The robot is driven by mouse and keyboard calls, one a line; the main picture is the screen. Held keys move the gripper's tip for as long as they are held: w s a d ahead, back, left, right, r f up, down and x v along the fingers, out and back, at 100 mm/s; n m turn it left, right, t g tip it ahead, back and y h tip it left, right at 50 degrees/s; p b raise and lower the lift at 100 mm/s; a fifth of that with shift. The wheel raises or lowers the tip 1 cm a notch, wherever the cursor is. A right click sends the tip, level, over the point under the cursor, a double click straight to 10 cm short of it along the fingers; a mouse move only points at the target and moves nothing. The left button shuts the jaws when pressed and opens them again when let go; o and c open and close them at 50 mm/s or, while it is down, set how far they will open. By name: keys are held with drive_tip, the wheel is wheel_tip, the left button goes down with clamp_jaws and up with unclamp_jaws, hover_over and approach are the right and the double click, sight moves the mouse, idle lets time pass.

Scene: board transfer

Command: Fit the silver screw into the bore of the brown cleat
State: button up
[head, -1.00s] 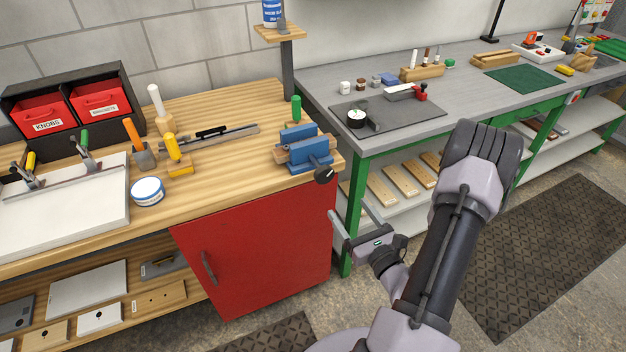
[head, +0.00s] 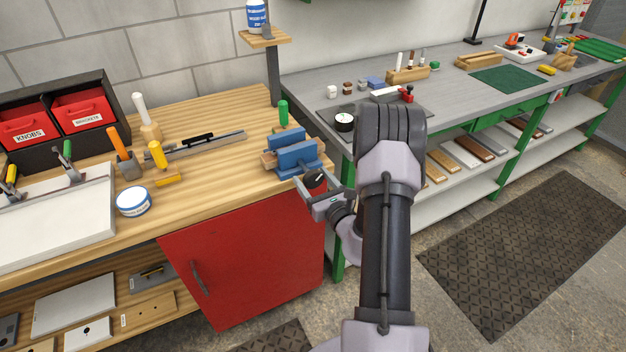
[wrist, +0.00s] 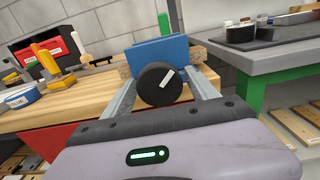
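I cannot pick out the silver screw in either view. A light brown wooden piece (wrist: 198,52) shows beside the jaws of a blue vise (head: 293,158); I cannot tell whether it is the brown cleat, and no bore shows. The vise stands at the right front corner of the wooden bench and has a round black knob (head: 315,182) with a white mark. My gripper (head: 313,187) is open at the vise's front. In the wrist view its fingers lie on either side of the knob (wrist: 160,84), apparently without gripping it.
The wooden bench (head: 215,180) holds a green-handled tool (head: 283,113), a white round tin (head: 133,202) and several hand tools. A red cabinet door (head: 250,262) is below. A grey bench (head: 450,75) with green legs stands close on the right. Dark matting (head: 530,235) covers open floor.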

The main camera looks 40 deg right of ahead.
drive_tip(key=c, duration=1.1)
drive_tip(key=shift+o, duration=0.2)
drive_tip(key=shift+r+m+p, duration=0.25)
drive_tip(key=shift+m+p, duration=0.45)
drive_tip(key=shift+p, duration=0.1)
drive_tip(key=shift+m+p, duration=0.45)
drive_tip(key=shift+m, duration=0.25)
drive_tip(key=shift+f+m, duration=0.25)
drive_tip(key=shift+m, duration=0.15)
drive_tip(key=o, duration=1.4)
drive_tip(key=shift+c, duration=0.2)
